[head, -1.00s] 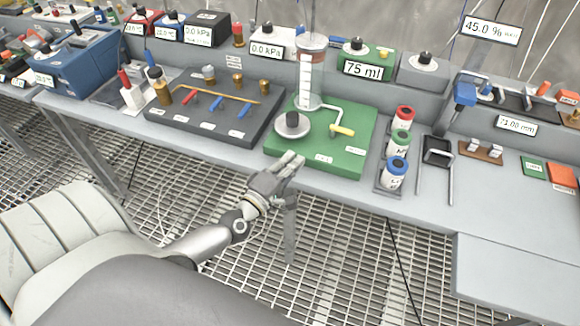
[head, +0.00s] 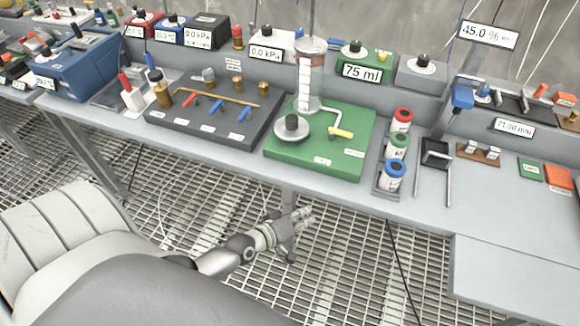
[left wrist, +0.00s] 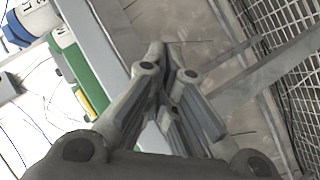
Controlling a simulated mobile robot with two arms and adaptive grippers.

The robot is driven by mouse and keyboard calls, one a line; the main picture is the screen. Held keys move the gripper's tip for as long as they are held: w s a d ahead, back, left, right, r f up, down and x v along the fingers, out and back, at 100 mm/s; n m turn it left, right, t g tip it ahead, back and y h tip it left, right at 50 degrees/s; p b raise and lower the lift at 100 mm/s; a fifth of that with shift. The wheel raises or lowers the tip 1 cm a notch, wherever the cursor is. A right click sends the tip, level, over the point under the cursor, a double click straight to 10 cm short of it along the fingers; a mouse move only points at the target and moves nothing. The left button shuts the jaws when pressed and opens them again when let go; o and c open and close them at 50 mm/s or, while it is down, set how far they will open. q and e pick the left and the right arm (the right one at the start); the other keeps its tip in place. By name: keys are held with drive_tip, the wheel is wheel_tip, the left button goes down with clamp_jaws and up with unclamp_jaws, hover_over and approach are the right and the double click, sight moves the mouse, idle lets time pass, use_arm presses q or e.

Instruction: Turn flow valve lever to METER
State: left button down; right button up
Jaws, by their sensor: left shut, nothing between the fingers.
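The flow valve lever is a yellow handle (head: 341,133) on the green board (head: 310,152), at the foot of a clear graduated tube (head: 309,84). It points to the right, slightly downward. Two small white labels sit near the board's front and right, too small to read. My left gripper (head: 303,217) is shut and empty, in front of the bench edge and apart from the board and lever. My right gripper is not in view.
A round knob with a black top (head: 292,128) stands left of the lever. Red, green and blue capped bottles (head: 392,177) stand right of the board. A dark panel (head: 215,118) with red and blue levers lies to its left. Open space over the grating surrounds my gripper.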

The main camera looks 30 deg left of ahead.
use_arm(q)
drive_tip(key=s+a+f+m+g+y+p, duration=0.1)
drive_tip(key=s+f, duration=0.3)
drive_tip(key=f, duration=0.6)
drive_tip(key=shift+s+a+m+g, duration=0.3)
drive_tip(key=shift+s+m+g, duration=0.1)
drive_tip(key=shift+m+g, duration=0.25)
drive_tip(key=s+f+m+g+y, duration=0.2)
drive_tip(key=s+f+m+g, duration=0.25)
drive_tip(key=s+f, duration=1.15)
drive_tip(key=s+f+m+g, duration=0.2)
drive_tip(key=s+f, duration=0.1)
drive_tip(key=s, duration=0.5)
drive_tip(key=s+f+m+g, duration=0.2)
drive_tip(key=s+f+g, duration=0.1)
drive_tip(key=s, duration=0.5)
drive_tip(key=shift+d+f, duration=0.2)
drive_tip(key=shift+f, duration=0.1)
